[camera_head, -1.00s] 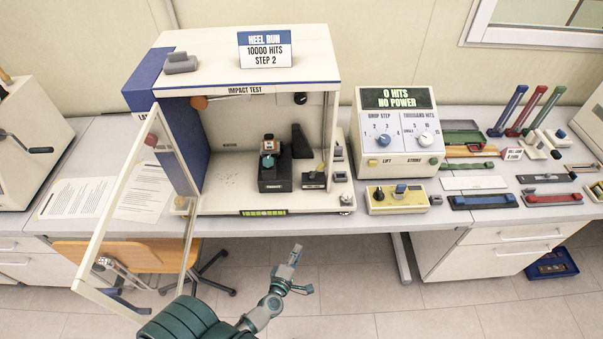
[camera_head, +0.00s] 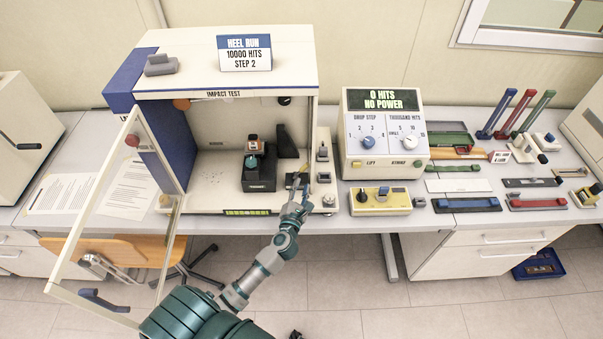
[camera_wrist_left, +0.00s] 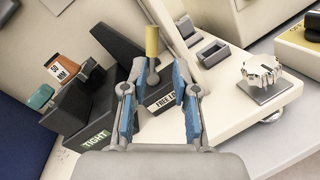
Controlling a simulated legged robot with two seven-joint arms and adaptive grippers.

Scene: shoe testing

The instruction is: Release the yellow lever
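The yellow lever (camera_wrist_left: 152,42) stands upright on a dark block inside the impact test cabinet (camera_head: 228,50). In the wrist view the lever shows between the fingertips, nearer the left one; contact cannot be told. In the head view my left gripper (camera_head: 299,188) reaches over the cabinet's front edge and covers much of the lever. My right gripper is not in view.
A dark clamp (camera_head: 260,178) with a heel piece stands left of the lever. The cabinet's framed door (camera_head: 98,222) hangs open at left. A silver knob (camera_wrist_left: 262,72) sits right of the gripper. A control unit (camera_head: 383,140) and yellow box (camera_head: 380,201) stand farther right.

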